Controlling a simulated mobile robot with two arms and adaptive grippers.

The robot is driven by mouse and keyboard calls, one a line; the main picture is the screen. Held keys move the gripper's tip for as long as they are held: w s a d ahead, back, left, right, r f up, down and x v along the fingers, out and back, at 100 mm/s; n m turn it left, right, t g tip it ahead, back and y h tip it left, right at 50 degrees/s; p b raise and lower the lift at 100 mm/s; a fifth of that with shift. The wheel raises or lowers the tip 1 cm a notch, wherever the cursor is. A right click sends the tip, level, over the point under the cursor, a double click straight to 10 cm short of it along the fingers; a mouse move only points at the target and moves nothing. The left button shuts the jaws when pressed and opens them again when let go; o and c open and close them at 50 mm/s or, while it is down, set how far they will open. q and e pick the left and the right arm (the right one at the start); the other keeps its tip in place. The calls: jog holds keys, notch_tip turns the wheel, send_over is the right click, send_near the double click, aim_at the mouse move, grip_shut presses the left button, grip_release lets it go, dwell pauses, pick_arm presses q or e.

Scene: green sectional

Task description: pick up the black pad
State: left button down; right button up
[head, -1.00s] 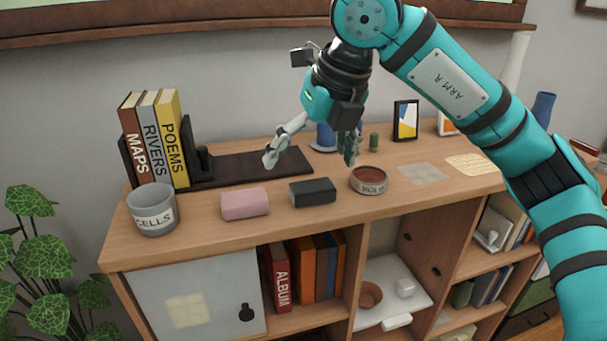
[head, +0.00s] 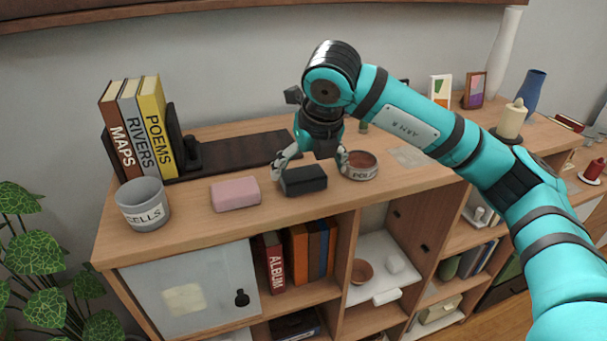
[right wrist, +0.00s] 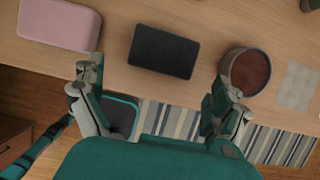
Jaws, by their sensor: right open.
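The black pad (head: 303,180) is a dark, rounded block lying on the wooden cabinet top, between a pink block (head: 235,193) and a round tin (head: 359,166). My right gripper (head: 310,164) is open and low over the cabinet top at the pad, one finger toward each end of it. In the right wrist view, the pad (right wrist: 164,51) lies just beyond the gap between the open fingertips (right wrist: 157,80), with space on both sides. The right finger is close to the tin (right wrist: 246,72); I cannot tell whether they touch. My left gripper is out of view.
A grey cup (head: 143,204) stands at the left front. Books (head: 135,130) stand upright behind it, by a dark flat tray or board (head: 238,153). The pink block (right wrist: 60,24) is near my left fingertip in the wrist view. Below are open shelves and a pale door (head: 190,290).

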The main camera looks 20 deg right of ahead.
aim_at(306, 177)
jog(key=p+x, duration=0.3)
jog(key=x, duration=0.1)
jog(key=shift+w+d+f, duration=0.15)
jog(key=shift+w+d, duration=0.05)
jog(key=shift+w, duration=0.05)
jog(key=shift+f, duration=0.35)
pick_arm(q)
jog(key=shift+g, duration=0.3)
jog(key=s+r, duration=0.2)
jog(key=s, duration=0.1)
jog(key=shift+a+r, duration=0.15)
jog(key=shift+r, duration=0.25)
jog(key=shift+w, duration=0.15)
pick_arm(e)
jog(key=shift+a, duration=0.1)
jog(key=shift+c, duration=0.3)
jog(key=c, duration=0.8)
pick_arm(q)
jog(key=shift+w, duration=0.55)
pick_arm(e)
jog(key=shift+o, duration=0.2)
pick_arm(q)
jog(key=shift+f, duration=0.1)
pick_arm(e)
jog(key=shift+r, duration=0.15)
